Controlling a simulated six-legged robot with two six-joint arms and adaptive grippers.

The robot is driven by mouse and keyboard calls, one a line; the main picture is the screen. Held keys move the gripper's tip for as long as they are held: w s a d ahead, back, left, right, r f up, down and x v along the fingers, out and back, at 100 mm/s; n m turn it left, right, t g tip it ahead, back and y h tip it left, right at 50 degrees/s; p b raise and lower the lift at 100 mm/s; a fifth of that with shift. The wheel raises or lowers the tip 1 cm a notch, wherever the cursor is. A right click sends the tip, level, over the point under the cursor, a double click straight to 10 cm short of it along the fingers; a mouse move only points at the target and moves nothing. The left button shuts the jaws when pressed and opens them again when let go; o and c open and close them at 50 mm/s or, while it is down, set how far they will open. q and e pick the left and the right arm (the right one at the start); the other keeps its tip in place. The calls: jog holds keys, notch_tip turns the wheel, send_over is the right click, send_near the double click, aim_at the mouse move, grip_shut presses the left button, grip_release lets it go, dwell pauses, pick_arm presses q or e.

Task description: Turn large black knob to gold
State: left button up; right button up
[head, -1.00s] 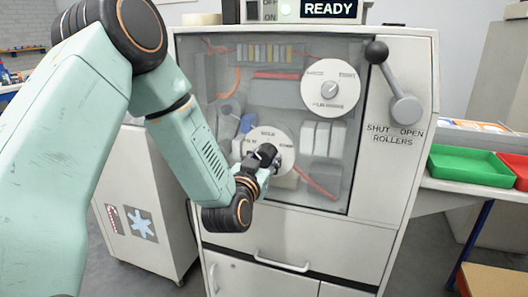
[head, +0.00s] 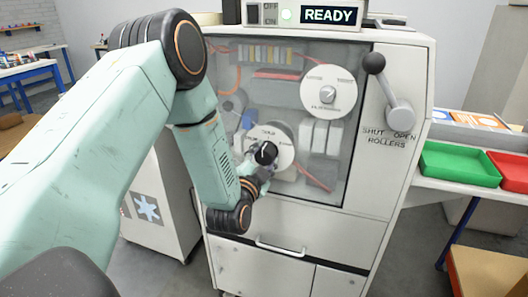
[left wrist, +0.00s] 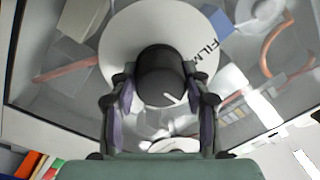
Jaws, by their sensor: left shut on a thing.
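A short white mark on the knob points to the lower right there. The word FILM shows on the dial beside it. The dial's other words are too small or covered to read surely. My right gripper is out of view.
An upper white dial (head: 328,91) with a grey knob is on the same panel. A roller lever (head: 391,93) with a black ball is at its right. A READY display (head: 329,15) is on top. Green (head: 459,164) and red (head: 509,172) trays stand on the right bench.

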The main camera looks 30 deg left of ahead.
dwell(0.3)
pick_arm(q)
jog(key=o, duration=1.2)
jog(key=shift+c, duration=0.2)
jog(key=v, duration=1.2)
jog(key=shift+r, duration=0.1)
